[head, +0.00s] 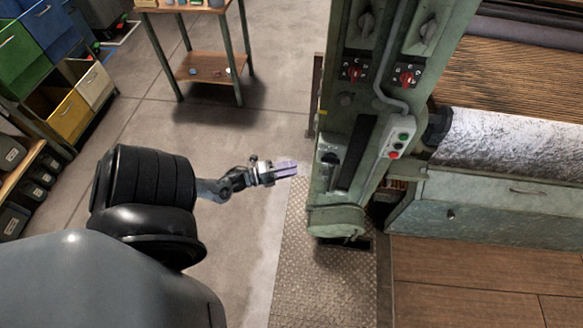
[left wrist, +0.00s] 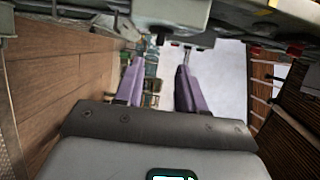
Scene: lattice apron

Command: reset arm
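My left gripper (head: 285,169) is in the middle of the head view, above the floor and just left of the green machine post (head: 345,150). In the left wrist view its two purple fingers (left wrist: 159,80) stand apart with nothing between them, so it is open and empty. I cannot tell from these views exactly how close the fingertips are to the post. My right gripper is in neither view.
The post carries red knobs (head: 406,77) and a small button box (head: 398,137). A wooden side table (head: 205,67) stands at the back. Green, blue and yellow bins (head: 71,117) are at the left. The grey floor (head: 130,120) between is clear.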

